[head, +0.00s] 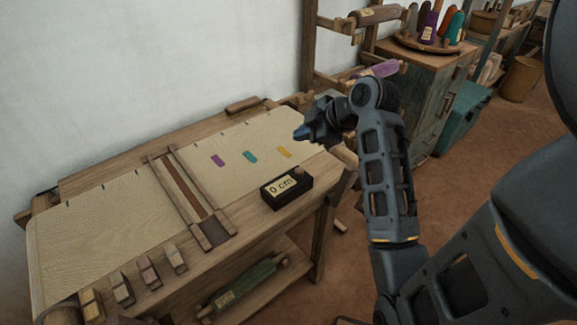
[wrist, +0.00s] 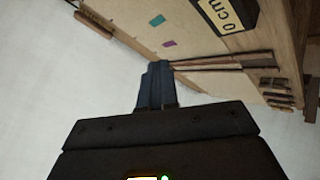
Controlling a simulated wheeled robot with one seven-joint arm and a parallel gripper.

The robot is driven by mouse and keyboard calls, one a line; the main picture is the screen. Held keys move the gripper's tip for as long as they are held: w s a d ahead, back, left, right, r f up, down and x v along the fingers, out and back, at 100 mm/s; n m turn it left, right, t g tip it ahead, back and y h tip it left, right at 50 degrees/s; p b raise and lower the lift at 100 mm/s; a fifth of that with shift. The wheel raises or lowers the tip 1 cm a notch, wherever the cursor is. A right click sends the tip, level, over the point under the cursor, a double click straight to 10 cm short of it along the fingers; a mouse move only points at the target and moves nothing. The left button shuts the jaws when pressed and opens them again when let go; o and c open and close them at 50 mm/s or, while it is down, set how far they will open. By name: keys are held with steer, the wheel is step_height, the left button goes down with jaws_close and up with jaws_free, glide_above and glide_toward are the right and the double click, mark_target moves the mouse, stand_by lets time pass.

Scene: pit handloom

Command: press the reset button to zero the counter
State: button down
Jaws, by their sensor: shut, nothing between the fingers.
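The counter (head: 287,190) is a small black box on the loom's front right edge, with a display reading "0 cm". A small brown round knob, likely the reset button (head: 299,171), sits on its top right. The counter (wrist: 226,14) is partly cut off at the top of the wrist view, and the button is not seen there. My gripper (head: 300,133) is shut and empty, above the cloth behind and to the right of the counter, apart from it. My gripper's fingers (wrist: 156,84) also show in the wrist view, pressed together.
The loom cloth (head: 100,225) carries purple, teal and yellow patches (head: 284,152). A wooden beater frame (head: 190,200) crosses it left of the counter. Several small wooden blocks (head: 149,273) line the front edge.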

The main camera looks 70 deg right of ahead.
mark_target(302, 172)
steer(key=shift+d+r, duration=0.2)
steer(key=shift+f, duration=0.1)
step_height(302, 172, down, 9)
steer(key=b, duration=0.6)
stand_by(2.1)
steer(key=shift+f+b, duration=0.25)
steer(key=shift+b, duration=0.05)
steer(key=shift+f+b, duration=0.35)
steer(key=shift+f, duration=0.2)
stand_by(0.8)
stand_by(0.4)
steer(key=shift+r+p, duration=0.95)
steer(key=shift+r, duration=0.05)
